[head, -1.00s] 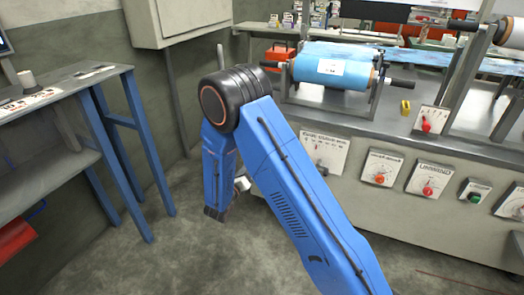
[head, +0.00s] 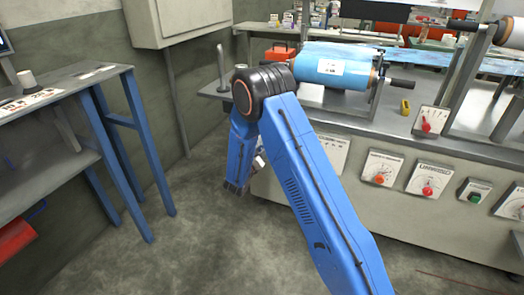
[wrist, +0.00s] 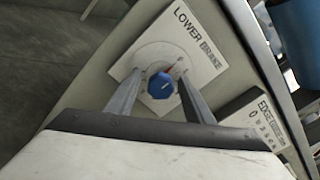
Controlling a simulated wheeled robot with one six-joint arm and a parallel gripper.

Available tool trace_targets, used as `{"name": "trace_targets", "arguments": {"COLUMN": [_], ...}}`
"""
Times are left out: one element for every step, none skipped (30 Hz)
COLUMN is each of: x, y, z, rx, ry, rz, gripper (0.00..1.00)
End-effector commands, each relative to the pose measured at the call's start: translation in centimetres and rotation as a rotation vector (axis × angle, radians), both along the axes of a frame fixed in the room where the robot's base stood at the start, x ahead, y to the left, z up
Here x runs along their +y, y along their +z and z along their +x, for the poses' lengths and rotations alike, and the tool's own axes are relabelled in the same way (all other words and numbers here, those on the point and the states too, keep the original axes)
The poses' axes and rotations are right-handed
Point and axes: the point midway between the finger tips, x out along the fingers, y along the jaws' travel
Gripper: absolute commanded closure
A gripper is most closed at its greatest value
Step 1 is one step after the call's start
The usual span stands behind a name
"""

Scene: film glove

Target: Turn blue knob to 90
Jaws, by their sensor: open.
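The blue knob (wrist: 162,86) sits on a white dial plate (wrist: 152,55) lettered LOWER in the wrist view. The scale numbers are not readable. My gripper (wrist: 160,74) is open, with one finger on each side of the knob and its tips close to the plate. Whether either finger touches the knob, I cannot tell. In the head view my blue arm hides the knob and most of the gripper.
An EDGE plate (wrist: 252,118) lies right of the knob's plate. In the head view, the machine front bears a dial with a red-orange knob (head: 379,180), another red knob (head: 428,190) and a green button (head: 475,197). A blue roll (head: 338,72) lies above. A workbench (head: 70,85) stands left.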

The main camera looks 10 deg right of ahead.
Motion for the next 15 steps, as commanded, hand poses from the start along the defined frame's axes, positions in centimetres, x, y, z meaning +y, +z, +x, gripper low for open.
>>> {"name": "trace_targets", "arguments": {"x": [-0.04, -0.04, -0.04, -0.04, -0.04, -0.04, -0.03, -0.04, -0.04, -0.04, -0.04, -0.04, -0.04, -0.04, -0.04], "y": [0.00, 0.00, 0.01, 0.01, 0.01, 0.01, 0.01, 0.01, 0.01, 0.01, 0.01, 0.01, 0.01, 0.01, 0.01], "z": [0.05, 0.05, 0.04, 0.05, 0.05, 0.04, 0.04, 0.03, 0.02, 0.02, 0.02, 0.02, 0.02, 0.02, 0.02], "rx": [0.000, 0.000, 0.000, 0.000, 0.000, 0.000, 0.000, 0.000, 0.000, 0.000, 0.000, 0.000, 0.000, 0.000, -0.001], "ry": [0.000, 0.000, 0.000, 0.000, 0.000, 0.000, 0.000, 0.000, 0.000, 0.000, 0.000, 0.000, 0.000, 0.000, 0.000], "rz": [0.000, 0.000, 0.000, 0.000, 0.000, 0.000, 0.000, 0.000, 0.000, 0.000, 0.000, 0.000, 0.000, 0.000, 0.001], "gripper": [0.52, 0.52, 0.52, 0.52, 0.52, 0.52, 0.55, 0.62, 0.71, 0.79, 0.86, 0.94, 0.94, 0.94, 0.94]}}
